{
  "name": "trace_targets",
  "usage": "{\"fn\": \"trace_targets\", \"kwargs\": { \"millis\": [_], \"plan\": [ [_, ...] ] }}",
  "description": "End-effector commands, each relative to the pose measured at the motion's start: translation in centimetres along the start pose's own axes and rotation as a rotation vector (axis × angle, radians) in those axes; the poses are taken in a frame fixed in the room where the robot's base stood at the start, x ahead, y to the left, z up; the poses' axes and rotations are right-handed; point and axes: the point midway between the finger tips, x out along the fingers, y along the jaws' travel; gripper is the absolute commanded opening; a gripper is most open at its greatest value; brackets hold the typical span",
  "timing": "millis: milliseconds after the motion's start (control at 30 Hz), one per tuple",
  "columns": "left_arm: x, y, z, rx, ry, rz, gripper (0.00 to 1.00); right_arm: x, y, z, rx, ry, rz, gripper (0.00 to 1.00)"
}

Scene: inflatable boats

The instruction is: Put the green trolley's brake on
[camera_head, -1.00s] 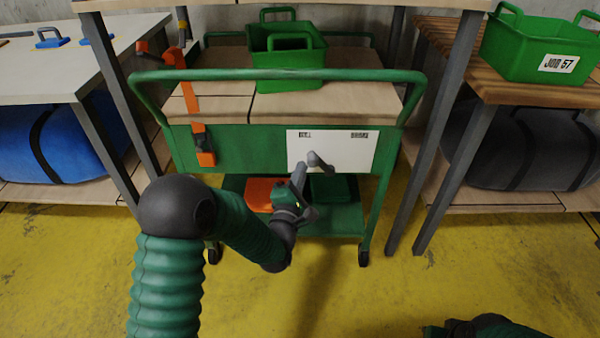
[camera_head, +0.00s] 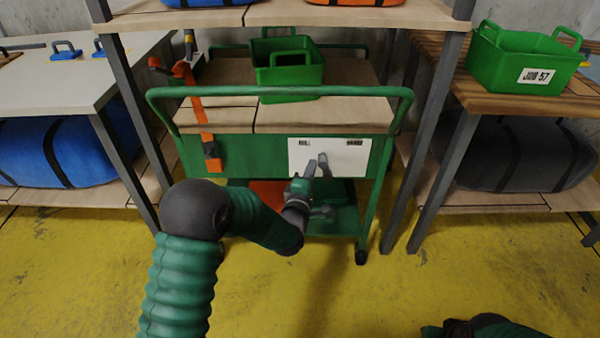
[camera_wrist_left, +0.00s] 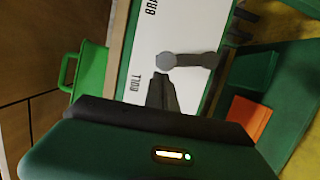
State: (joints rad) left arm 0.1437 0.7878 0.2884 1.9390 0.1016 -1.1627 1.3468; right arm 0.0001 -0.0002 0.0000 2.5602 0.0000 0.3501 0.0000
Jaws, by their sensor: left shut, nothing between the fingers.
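The green trolley (camera_head: 240,151) stands ahead under a shelf. Its front bears a white plate (camera_head: 352,157), marked ROLL at the left and apparently BRAKE at the right. A grey lever (camera_head: 323,162) sits on this plate between the two words. In the left wrist view the lever (camera_wrist_left: 188,60) has a round end and a short arm pointing toward the lower tray. My left gripper (camera_head: 310,168) is shut and empty, just left of the lever, on the ROLL side. Its dark fingertips (camera_wrist_left: 161,82) look very close to the lever; contact is unclear.
A green crate (camera_head: 288,85) stands on the trolley's top, with an orange strap (camera_head: 205,125) at its left. Grey shelf legs (camera_head: 435,125) stand close on both sides. Another green crate (camera_head: 525,65) sits on the right bench. The yellow floor (camera_head: 400,290) in front is clear.

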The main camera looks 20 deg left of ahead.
Motion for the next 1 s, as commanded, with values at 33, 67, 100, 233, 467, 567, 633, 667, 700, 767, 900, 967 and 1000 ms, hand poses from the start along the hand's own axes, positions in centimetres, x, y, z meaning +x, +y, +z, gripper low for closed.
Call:
{"fn": "trace_targets", "kwargs": {
  "millis": [33,67,100,233,467,567,633,667,700,767,900,967,1000],
  "plan": [
    [0.1,0.9,0.5,0.040,-0.002,-0.011,0.00,-1.3,0.0,-0.3,0.000,0.000,0.000,0.00],
    [0.2,1.0,0.7,0.067,-0.002,-0.018,0.00,-1.6,0.0,-0.4,0.000,0.000,0.000,0.00],
    [0.3,1.2,1.1,0.105,-0.003,-0.027,0.00,-2.0,0.0,-0.5,0.000,0.000,0.000,0.00],
    [0.5,1.7,2.1,0.225,-0.002,-0.057,0.00,-3.4,0.0,-0.8,0.000,0.000,0.000,0.00],
    [1.0,2.1,4.1,0.436,-0.003,-0.109,0.00,-5.8,0.0,-1.4,0.000,0.000,0.000,0.00],
    [1.2,2.1,5.0,0.527,-0.003,-0.133,0.00,-6.7,0.0,-1.6,0.000,0.000,0.000,0.00],
    [1.3,2.1,5.6,0.590,-0.003,-0.148,0.00,-7.3,0.0,-1.7,0.000,0.000,0.000,0.00],
    [1.4,2.0,5.8,0.616,-0.003,-0.155,0.00,-7.5,0.0,-1.8,0.000,0.000,0.000,0.00],
    [1.5,1.9,6.2,0.649,-0.003,-0.164,0.00,-7.8,0.0,-1.9,0.000,0.000,0.000,0.00],
    [1.6,1.9,6.6,0.696,-0.002,-0.175,0.00,-8.2,0.0,-1.9,0.000,0.000,0.000,0.00],
    [1.8,1.5,7.5,0.796,-0.002,-0.200,0.00,-8.7,0.0,-2.1,0.000,0.000,0.000,0.00],
    [1.9,1.4,7.8,0.830,-0.001,-0.208,0.00,-8.9,0.0,-2.1,0.000,0.000,0.000,0.00],
    [2.0,1.3,7.9,0.844,0.000,-0.212,0.00,-8.9,0.0,-2.1,0.000,0.000,0.000,0.00]
  ]
}}
